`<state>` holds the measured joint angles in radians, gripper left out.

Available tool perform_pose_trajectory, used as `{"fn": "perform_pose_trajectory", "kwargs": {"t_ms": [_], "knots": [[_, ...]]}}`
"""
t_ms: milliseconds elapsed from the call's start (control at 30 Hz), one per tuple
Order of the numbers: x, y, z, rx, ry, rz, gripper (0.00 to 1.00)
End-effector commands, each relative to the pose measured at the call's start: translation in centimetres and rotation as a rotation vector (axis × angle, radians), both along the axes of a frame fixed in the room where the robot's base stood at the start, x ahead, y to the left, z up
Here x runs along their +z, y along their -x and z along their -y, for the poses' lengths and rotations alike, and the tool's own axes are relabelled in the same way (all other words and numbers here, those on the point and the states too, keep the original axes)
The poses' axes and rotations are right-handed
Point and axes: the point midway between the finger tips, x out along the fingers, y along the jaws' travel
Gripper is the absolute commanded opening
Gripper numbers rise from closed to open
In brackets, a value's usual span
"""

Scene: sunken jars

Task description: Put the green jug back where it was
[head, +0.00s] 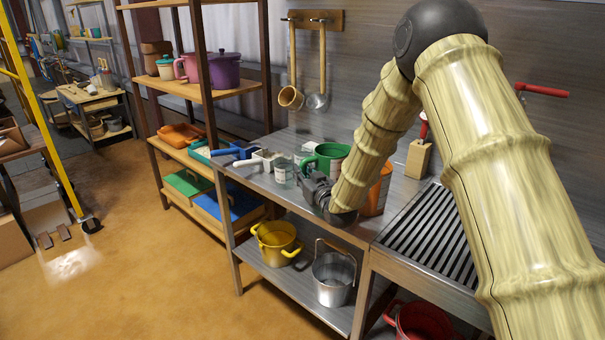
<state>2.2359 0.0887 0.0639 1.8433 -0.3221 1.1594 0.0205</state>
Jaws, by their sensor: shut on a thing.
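The green jug (331,151) is at the metal bench, with its curved handle toward the left of the picture. My gripper (312,183) is directly in front of and below the jug, shut on it. The gripper body hides the jug's lower part, so I cannot tell whether its base touches the bench top. The fingertips are small and dark, and the exact grip point is hard to see.
A grey tin (282,171), a white item (262,160) and a blue-handled tool (236,151) are left of the jug. An orange vessel (377,192) stands close on the right, partly behind my arm. A slatted drainer (435,232) is further right. A yellow pot (276,243) and metal bucket (333,280) sit below.

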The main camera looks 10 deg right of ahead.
Motion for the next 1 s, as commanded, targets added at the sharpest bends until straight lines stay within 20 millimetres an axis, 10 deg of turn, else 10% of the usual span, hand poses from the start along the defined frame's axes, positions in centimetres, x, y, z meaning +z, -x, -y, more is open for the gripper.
{"fn": "perform_pose_trajectory", "kwargs": {"t_ms": [367, 400, 500, 1000], "knots": [[-0.3, 0.0, 0.0, 0.000, -0.001, 0.002, 0.00], [-0.2, 0.0, 0.0, 0.000, 0.000, 0.001, 0.23], [-0.2, 0.0, 0.0, 0.000, 0.000, 0.001, 0.37], [0.0, 1.2, 0.4, -0.001, -0.001, 0.001, 0.37]]}}
